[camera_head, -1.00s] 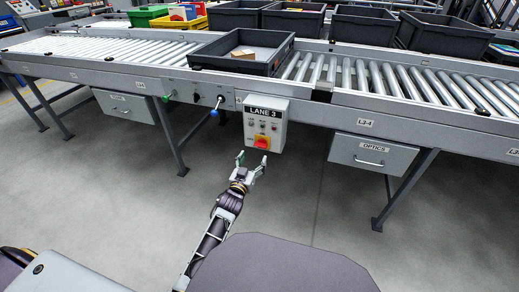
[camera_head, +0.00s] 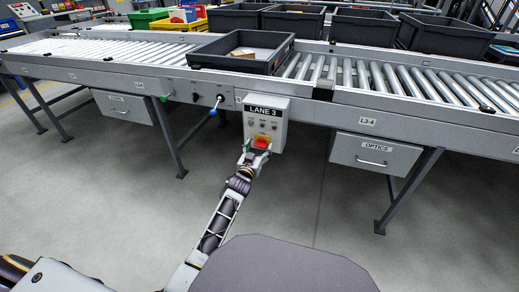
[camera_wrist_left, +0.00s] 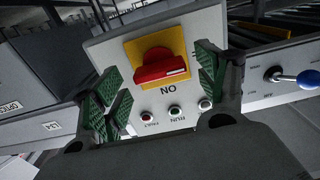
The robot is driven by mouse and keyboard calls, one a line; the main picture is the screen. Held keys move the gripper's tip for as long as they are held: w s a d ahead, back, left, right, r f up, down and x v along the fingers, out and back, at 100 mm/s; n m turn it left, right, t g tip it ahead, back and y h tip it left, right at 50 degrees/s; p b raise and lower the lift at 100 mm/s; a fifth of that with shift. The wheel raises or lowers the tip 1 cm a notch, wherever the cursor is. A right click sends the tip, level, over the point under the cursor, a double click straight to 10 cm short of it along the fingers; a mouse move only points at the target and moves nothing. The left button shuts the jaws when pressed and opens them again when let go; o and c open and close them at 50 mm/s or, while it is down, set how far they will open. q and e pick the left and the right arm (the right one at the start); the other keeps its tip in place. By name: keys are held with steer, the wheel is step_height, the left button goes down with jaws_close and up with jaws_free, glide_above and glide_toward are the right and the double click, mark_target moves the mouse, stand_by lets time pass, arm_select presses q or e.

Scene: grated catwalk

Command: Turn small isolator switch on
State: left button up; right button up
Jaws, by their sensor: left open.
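The grey LANE 3 control box (camera_head: 280,116) hangs on the front of the conveyor. Its red rotary switch (camera_head: 261,143) sits on a yellow plate (camera_wrist_left: 180,40), low on the box face. In the left wrist view the red switch (camera_wrist_left: 157,68) appears turned around, its handle lying roughly level, with an ON label (camera_wrist_left: 168,90) beside it. My left gripper (camera_head: 256,150) is at the box, open. Its green-padded fingers stand on either side of the switch in the wrist view, with visible gaps, not closed on it. My right gripper is out of view.
Small indicator lights or buttons (camera_wrist_left: 174,114) sit beside the switch. A blue-knobbed lever (camera_head: 216,107) and a green knob (camera_head: 165,98) are left of the box. The OPTICS drawer (camera_head: 372,154) hangs to the right. A black tray (camera_head: 218,62) rests on the rollers. Floor below is clear.

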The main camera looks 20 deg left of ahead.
arm_select(q)
steer(key=shift+w, duration=0.5)
steer(key=c, duration=1)
